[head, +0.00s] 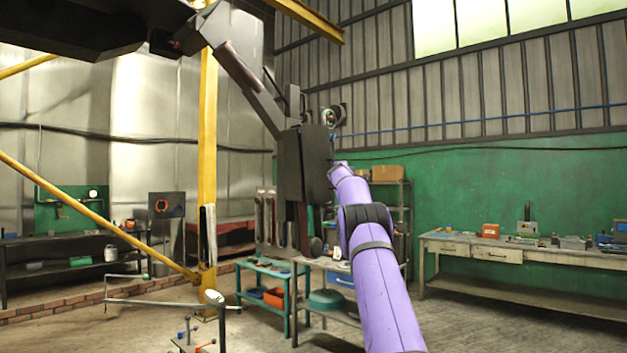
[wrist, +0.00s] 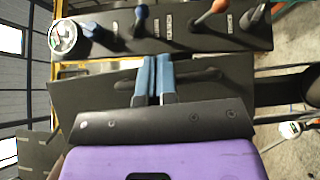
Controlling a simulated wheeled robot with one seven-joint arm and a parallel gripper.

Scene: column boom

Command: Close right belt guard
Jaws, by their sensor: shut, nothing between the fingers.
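In the head view a dark box-like housing (head: 316,165) hangs at the end of the dark boom, with a flat dark panel facing me. Which part is the right belt guard, and how far open it stands, I cannot tell. My purple arm reaches up to the housing's right edge; my gripper is not clear there. In the wrist view my gripper (wrist: 154,62) has its blue fingers shut together and empty. They lie in front of a dark plate (wrist: 85,97), possibly the guard, with a dark rounded bar across it. Contact is unclear.
Beyond the fingers in the wrist view is a dark panel (wrist: 175,38) with several levers and a round gauge (wrist: 65,38). In the head view a yellow post (head: 207,150) stands left, a teal cart (head: 265,272) below, and a workbench (head: 520,257) at right.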

